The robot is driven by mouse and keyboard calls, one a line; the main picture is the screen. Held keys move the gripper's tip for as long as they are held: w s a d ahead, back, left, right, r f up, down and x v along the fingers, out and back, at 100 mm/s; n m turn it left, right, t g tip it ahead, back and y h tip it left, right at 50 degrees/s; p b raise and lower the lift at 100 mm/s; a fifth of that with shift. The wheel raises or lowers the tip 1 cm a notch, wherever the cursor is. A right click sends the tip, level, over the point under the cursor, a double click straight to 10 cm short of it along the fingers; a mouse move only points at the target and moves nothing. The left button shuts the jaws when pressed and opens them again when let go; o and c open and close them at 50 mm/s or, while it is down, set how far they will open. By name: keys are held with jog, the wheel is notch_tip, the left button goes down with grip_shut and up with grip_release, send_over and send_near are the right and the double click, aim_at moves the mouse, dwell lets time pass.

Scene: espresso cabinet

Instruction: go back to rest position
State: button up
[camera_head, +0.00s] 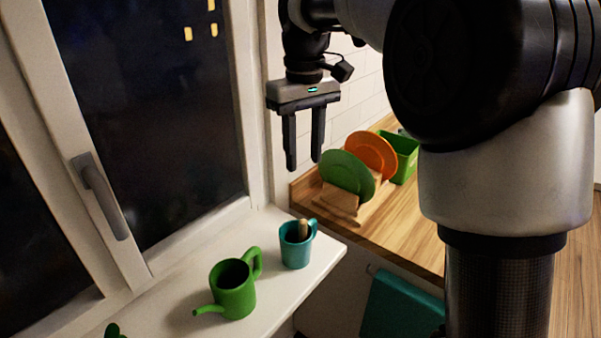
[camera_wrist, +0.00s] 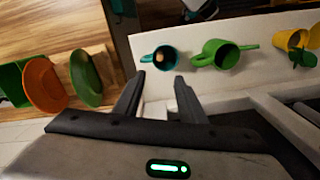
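My gripper (camera_head: 304,165) hangs fingers-down in the head view, above the right end of the white window sill (camera_head: 190,296). Its two fingers are apart with nothing between them. In the wrist view my gripper (camera_wrist: 153,82) also shows both fingers spread and empty. A teal mug (camera_head: 295,252) stands upright on the sill below it, with a brown item inside. A green watering can (camera_head: 234,290) stands to the mug's left. Both also show in the wrist view, the mug (camera_wrist: 148,59) and the can (camera_wrist: 207,58). The gripper touches neither.
A wooden counter (camera_head: 415,228) holds a rack with a green plate (camera_head: 346,174) and an orange plate (camera_head: 372,154), beside a green bin (camera_head: 405,158). The window handle (camera_head: 100,196) juts out at left. A yellow item (camera_wrist: 291,40) is on the sill in the wrist view.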

jog(key=s+d+r+m+t+p, duration=0.2)
jog(key=s+d+r+p, duration=0.1)
jog(key=s+d, duration=0.4)
jog(key=s+d+r+m+t+p, duration=0.25)
jog(key=s+d, duration=0.25)
jog(key=s, duration=0.5)
jog(key=s+d+f+m+t, duration=0.1)
jog(key=s+d+f+m, duration=0.1)
jog(key=s, duration=0.4)
jog(key=shift+d+f+p, duration=0.15)
jog(key=shift+f+p, duration=0.2)
jog(key=shift+c, duration=0.7)
